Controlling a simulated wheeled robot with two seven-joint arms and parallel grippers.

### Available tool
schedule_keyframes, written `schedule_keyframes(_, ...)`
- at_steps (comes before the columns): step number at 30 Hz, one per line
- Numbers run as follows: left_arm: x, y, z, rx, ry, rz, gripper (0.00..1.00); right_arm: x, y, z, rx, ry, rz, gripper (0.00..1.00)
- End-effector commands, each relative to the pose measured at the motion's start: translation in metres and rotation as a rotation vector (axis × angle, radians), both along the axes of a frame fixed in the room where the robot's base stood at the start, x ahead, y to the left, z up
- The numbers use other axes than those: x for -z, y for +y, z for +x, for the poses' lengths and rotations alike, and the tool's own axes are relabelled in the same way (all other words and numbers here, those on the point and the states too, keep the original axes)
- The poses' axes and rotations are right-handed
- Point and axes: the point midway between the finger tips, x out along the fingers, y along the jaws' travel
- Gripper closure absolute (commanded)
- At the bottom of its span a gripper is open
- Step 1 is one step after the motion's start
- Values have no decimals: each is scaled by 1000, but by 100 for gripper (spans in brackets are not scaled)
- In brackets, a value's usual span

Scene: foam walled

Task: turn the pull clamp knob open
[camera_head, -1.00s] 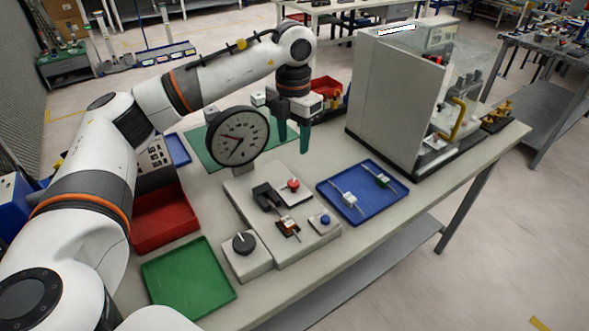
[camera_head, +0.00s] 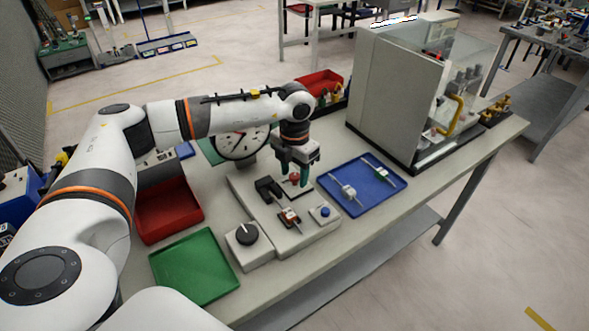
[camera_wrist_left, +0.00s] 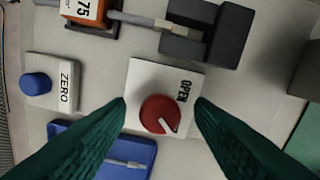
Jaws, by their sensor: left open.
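The pull clamp knob (camera_head: 294,179) is red and round, on a light plate of the grey test fixture. In the left wrist view the red knob (camera_wrist_left: 157,113) has a white pointer directed to the lower right, away from the printed word OPEN at the plate's upper right. My left gripper (camera_head: 294,174) is open over it, pointing down. In the left wrist view its two green fingers (camera_wrist_left: 161,108) stand either side of the knob with gaps; I cannot tell their exact height. A dark clamp block (camera_wrist_left: 208,35) sits beside the plate. My right gripper is out of view.
A blue ZERO button (camera_wrist_left: 36,85) and an orange-brown part marked 75 (camera_wrist_left: 88,13) are close by. A dial gauge (camera_head: 240,144) stands behind the fixture. A blue tray (camera_head: 388,196), red bin (camera_head: 150,232), green tray (camera_head: 196,268) and black knob (camera_head: 246,233) surround it.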

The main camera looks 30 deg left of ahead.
Motion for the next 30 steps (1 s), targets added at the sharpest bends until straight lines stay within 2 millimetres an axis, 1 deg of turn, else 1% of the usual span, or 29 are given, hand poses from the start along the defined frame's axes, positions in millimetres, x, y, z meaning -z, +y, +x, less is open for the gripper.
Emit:
schedule_keyframes(4,0,0,0,0,0,0,52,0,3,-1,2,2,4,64)
schedule_keyframes(5,0,0,0,0,0,0,53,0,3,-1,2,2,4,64)
schedule_keyframes(12,0,0,0,0,0,0,93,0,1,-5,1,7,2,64)
schedule_keyframes(13,0,0,0,0,0,0,96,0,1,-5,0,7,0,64)
schedule_keyframes(22,0,0,0,-39,-1,-1,96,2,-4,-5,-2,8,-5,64)
schedule_keyframes(26,1,0,0,-100,0,-1,96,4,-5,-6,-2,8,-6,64)
schedule_keyframes(30,1,0,0,-200,-1,-1,96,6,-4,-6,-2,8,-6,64)
